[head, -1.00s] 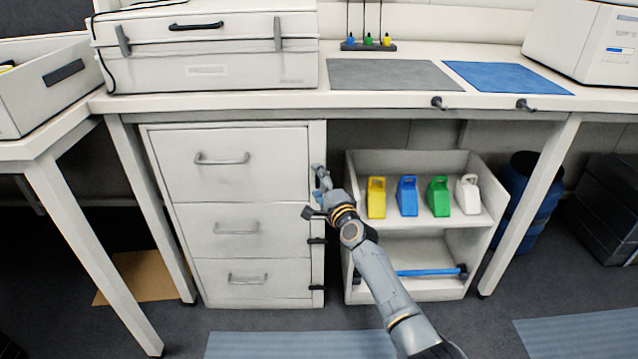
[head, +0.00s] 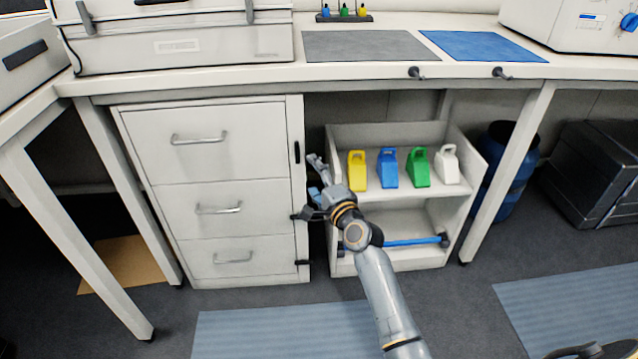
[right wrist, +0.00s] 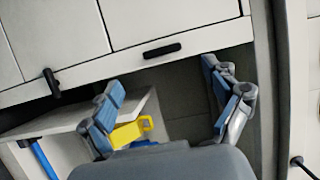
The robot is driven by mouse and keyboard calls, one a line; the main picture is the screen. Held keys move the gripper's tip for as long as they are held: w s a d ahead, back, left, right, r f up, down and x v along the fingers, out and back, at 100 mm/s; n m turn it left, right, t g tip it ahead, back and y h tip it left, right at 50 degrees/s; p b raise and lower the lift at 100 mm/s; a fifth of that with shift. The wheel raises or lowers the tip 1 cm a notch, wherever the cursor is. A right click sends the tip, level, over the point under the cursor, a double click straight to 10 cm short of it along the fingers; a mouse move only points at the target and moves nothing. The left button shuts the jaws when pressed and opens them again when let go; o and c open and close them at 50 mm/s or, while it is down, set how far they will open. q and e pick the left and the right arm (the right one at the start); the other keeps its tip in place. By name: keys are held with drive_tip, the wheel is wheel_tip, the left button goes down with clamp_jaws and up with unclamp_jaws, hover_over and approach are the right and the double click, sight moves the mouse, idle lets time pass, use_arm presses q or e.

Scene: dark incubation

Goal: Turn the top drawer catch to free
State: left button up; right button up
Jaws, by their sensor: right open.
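The top drawer catch (head: 296,152) is a small black bar on the cabinet's right post, beside the top drawer (head: 210,145). It stands upright, in line with the post; it also shows in the right wrist view (right wrist: 162,50), lying along the pale strip. The middle catch (right wrist: 51,83) lies across the strip. The bottom catch (head: 303,262) is level. My right gripper (head: 317,177) is open and empty, just right of the post and a little below the top catch. In the right wrist view its fingers (right wrist: 165,108) are spread wide, apart from the catch. My left gripper is out of view.
A shelf unit (head: 400,262) right of the cabinet holds yellow, blue, green and white jugs, with a blue bar below. The bench top (head: 340,75) overhangs the cabinet, with knobs (head: 415,73) on its front edge.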

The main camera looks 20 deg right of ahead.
drive_tip(key=shift+s+d, duration=0.15)
drive_tip(key=shift+s, duration=1.4)
